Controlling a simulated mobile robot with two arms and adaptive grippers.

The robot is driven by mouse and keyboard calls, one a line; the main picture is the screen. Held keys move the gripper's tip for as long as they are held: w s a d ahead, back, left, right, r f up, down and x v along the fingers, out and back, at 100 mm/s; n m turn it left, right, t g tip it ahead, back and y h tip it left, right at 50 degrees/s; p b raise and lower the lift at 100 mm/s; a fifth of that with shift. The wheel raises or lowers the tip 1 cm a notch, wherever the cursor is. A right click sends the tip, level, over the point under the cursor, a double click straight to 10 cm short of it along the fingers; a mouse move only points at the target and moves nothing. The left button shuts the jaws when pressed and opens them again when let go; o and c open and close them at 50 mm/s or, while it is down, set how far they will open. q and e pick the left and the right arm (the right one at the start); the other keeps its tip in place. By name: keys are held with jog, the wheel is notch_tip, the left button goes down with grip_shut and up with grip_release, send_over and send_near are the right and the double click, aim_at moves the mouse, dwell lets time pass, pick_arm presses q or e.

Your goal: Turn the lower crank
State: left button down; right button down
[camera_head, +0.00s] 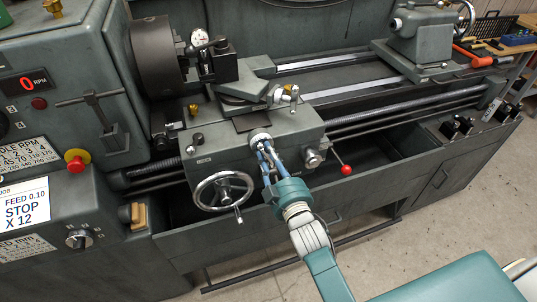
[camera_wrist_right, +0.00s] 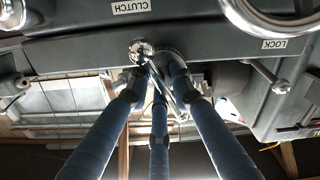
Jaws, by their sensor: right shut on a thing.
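The lower crank (camera_head: 260,136) is a small silver crank on the front of the grey-green lathe carriage (camera_head: 213,140). In the right wrist view its round hub (camera_wrist_right: 139,46) shows at the top middle, and a thin silver bar runs down from it between my fingers. My right gripper (camera_head: 266,157) has blue fingers, which are closed in around the crank; they also show in the right wrist view (camera_wrist_right: 157,90). The fingers hide part of the crank, so its exact angle is hard to tell. My left gripper is not in view.
A large handwheel (camera_head: 222,191) sits just left of my right gripper. A red-knobbed lever (camera_head: 346,169) is to the right. A smaller silver handle (camera_head: 290,94) is above on the slide. The dark chip tray (camera_head: 378,158) lies behind the front panel.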

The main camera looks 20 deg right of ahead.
jog(key=shift+d+r, duration=0.15)
jog(key=shift+r, duration=0.05)
jog(key=c, duration=1.7)
grip_release()
jog(key=shift+o, duration=0.2)
jog(key=shift+f, duration=0.1)
jog(key=shift+s+f, duration=0.15)
jog(key=shift+s, duration=0.25)
jog(key=s, duration=1.1)
jog(key=shift+d, duration=0.25)
